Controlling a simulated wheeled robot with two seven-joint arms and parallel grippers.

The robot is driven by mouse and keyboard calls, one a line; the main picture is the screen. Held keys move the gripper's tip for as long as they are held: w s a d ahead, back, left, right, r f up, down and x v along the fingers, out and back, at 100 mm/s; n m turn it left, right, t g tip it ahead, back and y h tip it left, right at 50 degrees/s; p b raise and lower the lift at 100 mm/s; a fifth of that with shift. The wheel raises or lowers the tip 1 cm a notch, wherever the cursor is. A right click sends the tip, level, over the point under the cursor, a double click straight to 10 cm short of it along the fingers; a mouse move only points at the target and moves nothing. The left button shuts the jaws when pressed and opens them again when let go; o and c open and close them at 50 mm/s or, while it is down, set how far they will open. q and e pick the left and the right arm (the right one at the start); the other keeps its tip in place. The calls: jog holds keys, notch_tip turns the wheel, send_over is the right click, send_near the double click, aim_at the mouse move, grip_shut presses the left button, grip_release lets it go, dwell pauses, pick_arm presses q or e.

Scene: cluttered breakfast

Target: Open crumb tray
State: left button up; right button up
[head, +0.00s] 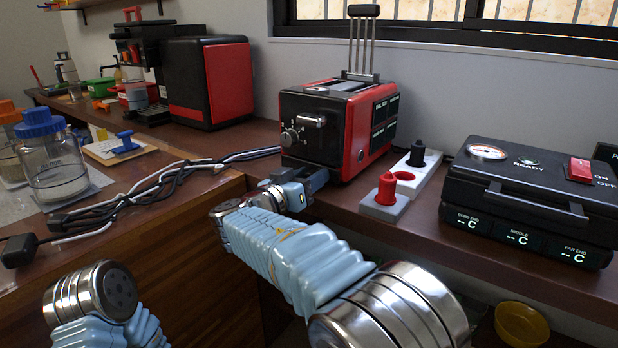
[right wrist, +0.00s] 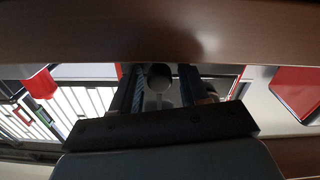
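The toaster (head: 322,125) is red and black and stands on the counter against the wall. Its crumb tray cannot be made out in the head view, where my right gripper (head: 312,186) covers the low front of the toaster. In the right wrist view, a round grey knob (right wrist: 159,77) sits between the two dark fingers of the right gripper (right wrist: 160,90). Narrow gaps seem to show on both sides of it, so the fingers look open around it. My left gripper is out of view; only part of the left arm shows at the bottom left.
A black grill (head: 530,190) is farther right. Cables (head: 165,185) and a glass jar (head: 55,170) lie left. A red-black coffee machine (head: 208,80) stands behind.

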grip_shut()
jog(key=shift+s+a+f+b, duration=0.2)
jog(key=shift+s+a+b, duration=0.1)
jog(key=shift+b, duration=0.25)
jog(key=b+v, duration=0.8)
jog(key=v, duration=0.6)
jog(key=shift+s+r, duration=0.25)
jog(key=shift+s, duration=0.1)
jog(key=shift+a, duration=0.15)
jog(key=shift+o, duration=1.2)
grip_release()
